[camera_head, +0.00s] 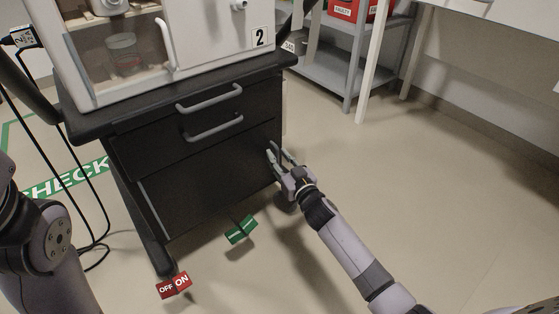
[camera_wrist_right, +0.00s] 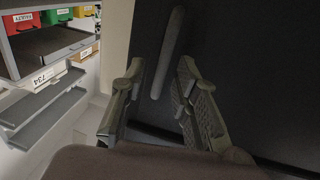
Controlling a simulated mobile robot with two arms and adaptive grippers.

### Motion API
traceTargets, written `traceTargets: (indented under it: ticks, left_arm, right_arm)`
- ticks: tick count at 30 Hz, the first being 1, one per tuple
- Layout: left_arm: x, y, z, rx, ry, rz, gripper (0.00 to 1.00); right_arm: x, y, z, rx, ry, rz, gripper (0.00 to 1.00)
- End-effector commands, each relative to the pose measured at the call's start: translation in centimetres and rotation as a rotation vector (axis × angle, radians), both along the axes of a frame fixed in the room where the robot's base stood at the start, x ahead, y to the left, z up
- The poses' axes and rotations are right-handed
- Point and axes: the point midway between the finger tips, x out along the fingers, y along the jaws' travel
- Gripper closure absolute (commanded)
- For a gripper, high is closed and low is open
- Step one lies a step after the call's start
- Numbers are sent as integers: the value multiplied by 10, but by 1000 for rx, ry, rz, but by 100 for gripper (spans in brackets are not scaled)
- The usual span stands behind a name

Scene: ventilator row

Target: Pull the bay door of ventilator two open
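Ventilator two (camera_head: 216,32) is the white unit marked "2" on top of a dark cart. The bay door (camera_head: 205,185) is the dark panel below the cart's two drawer handles, and it looks closed. My right gripper (camera_head: 276,153) is at the door's right edge. In the right wrist view, the door's vertical bar handle (camera_wrist_right: 170,50) lies between the two spread fingers of my right gripper (camera_wrist_right: 160,85). I see a gap between the handle and the fingers; any contact lower down is hard to tell. My left gripper is out of view.
Red OFF/ON (camera_head: 173,286) and green (camera_head: 241,230) pedals stick out at the cart's foot. Black cables (camera_head: 75,190) hang at the left. A grey shelf (camera_head: 335,72) with red bins stands behind at the right. The floor (camera_head: 440,190) at the right is clear.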

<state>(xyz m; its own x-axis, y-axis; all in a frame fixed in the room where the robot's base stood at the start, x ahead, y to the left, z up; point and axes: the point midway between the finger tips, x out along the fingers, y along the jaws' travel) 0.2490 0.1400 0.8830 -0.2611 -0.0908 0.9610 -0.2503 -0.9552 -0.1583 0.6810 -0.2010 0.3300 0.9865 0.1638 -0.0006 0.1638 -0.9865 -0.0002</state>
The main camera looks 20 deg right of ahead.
Motion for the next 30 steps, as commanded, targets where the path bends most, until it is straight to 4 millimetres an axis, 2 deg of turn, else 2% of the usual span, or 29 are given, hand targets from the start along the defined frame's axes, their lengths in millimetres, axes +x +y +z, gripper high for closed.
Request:
traceTargets:
  ticks: [5,17,30]
  left_arm:
    - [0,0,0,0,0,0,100]
    - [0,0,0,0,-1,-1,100]
    - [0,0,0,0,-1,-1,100]
  right_arm:
    - [0,0,0,0,0,0,73]
    - [0,0,0,0,0,0,100]
    - [0,0,0,0,0,1,100]
